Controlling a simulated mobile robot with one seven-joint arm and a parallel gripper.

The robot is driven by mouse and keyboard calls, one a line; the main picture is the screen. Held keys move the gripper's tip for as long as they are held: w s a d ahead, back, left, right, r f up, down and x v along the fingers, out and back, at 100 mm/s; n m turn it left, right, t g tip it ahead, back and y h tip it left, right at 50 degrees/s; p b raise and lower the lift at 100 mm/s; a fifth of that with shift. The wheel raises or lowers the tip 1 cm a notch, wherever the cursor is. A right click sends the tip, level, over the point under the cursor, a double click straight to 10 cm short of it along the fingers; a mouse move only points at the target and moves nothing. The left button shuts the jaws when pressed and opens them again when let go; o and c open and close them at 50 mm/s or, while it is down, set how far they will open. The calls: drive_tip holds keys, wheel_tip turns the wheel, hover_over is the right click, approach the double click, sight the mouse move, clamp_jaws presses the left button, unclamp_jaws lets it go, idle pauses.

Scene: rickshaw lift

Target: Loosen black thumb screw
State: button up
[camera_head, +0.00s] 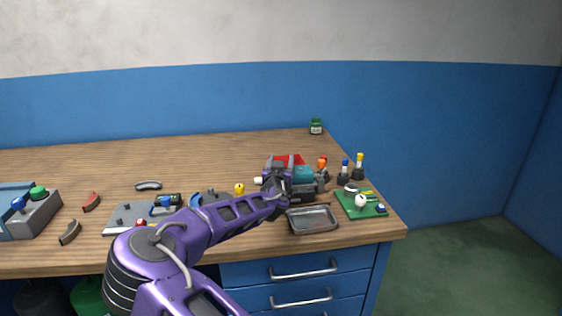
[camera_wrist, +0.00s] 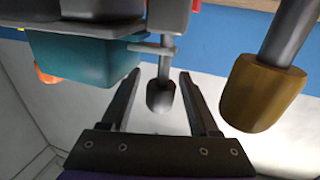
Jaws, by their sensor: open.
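In the wrist view a dark grey-black thumb screw (camera_wrist: 160,97) hangs at the end of a grey shaft. My gripper (camera_wrist: 159,74) is open, with one finger on each side of the screw's shaft and head. Gaps show between the screw and both fingers, so no contact is visible. The shaft leads up to a grey mount beside a teal block (camera_wrist: 85,55). In the head view my gripper (camera_head: 276,182) is beside the red, teal and grey device (camera_head: 303,175). The thumb screw cannot be made out there; my arm covers that side.
A large gold knob (camera_wrist: 263,95) on a thick shaft stands close to the right finger. A metal tray (camera_head: 313,219) lies in front of the device. A green board (camera_head: 368,211) and upright bottle-like pieces (camera_head: 359,166) are at the right. The table's back is mostly clear.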

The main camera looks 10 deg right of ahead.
clamp_jaws()
drive_tip(key=shift+r+n+y, duration=0.1)
drive_tip(key=shift+n+y, duration=0.3)
drive_tip(key=shift+y, duration=0.2)
drive_tip(key=shift+s+a+n+g+y+p, duration=0.15)
drive_tip(key=shift+a+n+g+y, duration=0.5)
drive_tip(key=shift+n+y, duration=1.65)
drive_tip(key=shift+s+a+n+g+y+p, duration=0.1)
drive_tip(key=shift+a+n+g+y, duration=0.2)
drive_tip(key=shift+n+g+y, duration=1.85)
drive_tip(key=shift+s+a+n+t+y+p, duration=0.15)
drive_tip(key=shift+a+n+t+y, duration=0.7)
drive_tip(key=shift+y, duration=2.8)
drive_tip(key=shift+d+n+g, duration=0.3)
drive_tip(key=shift+n+g, duration=0.1)
drive_tip(key=shift+g, duration=0.05)
